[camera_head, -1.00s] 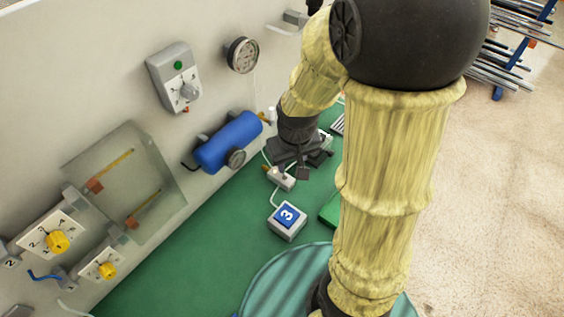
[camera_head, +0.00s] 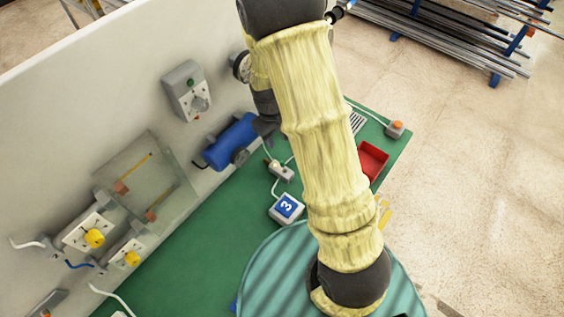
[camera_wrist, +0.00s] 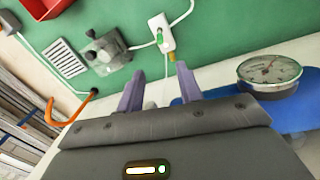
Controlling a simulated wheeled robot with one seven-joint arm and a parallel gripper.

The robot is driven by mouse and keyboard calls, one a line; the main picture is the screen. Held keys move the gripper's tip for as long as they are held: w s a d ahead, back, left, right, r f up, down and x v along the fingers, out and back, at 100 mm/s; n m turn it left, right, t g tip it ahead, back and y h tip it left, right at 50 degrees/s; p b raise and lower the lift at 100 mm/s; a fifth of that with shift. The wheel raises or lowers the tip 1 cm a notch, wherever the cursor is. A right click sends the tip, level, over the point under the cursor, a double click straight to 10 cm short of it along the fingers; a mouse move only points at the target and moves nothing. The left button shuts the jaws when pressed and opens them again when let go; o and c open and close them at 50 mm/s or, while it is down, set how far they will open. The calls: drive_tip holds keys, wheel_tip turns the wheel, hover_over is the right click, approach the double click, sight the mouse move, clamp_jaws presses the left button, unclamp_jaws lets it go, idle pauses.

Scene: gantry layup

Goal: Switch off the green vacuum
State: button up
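A grey wall box with a green round mark (camera_head: 187,90) and a knob (camera_head: 199,103) hangs on the pale panel in the head view. In the wrist view a small white box with a green part (camera_wrist: 161,36) lies on the green surface, joined to a white cable; a small white box (camera_head: 282,173) also shows in the head view. I cannot tell for sure which is the vacuum switch. My gripper (camera_wrist: 158,76) is open, with nothing between its fingers, and the white box lies just beyond the fingertips. In the head view my arm hides most of the gripper.
A blue cylinder (camera_head: 230,143) and a dial gauge (camera_wrist: 270,70) are close by the gripper. A grey device (camera_wrist: 107,53), a vent grille (camera_wrist: 65,58) and an orange hooked piece (camera_wrist: 86,105) lie nearby.

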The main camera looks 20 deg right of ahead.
sight(282, 162)
drive_tip(key=f+p, duration=0.1)
drive_tip(key=f, duration=0.4)
drive_tip(key=d+f+p, duration=0.1)
drive_tip(key=f+p, duration=0.1)
drive_tip(key=f, duration=0.4)
drive_tip(key=f+p, duration=0.2)
drive_tip(key=f, duration=0.3)
drive_tip(key=shift+w+d+f, duration=0.4)
clamp_jaws()
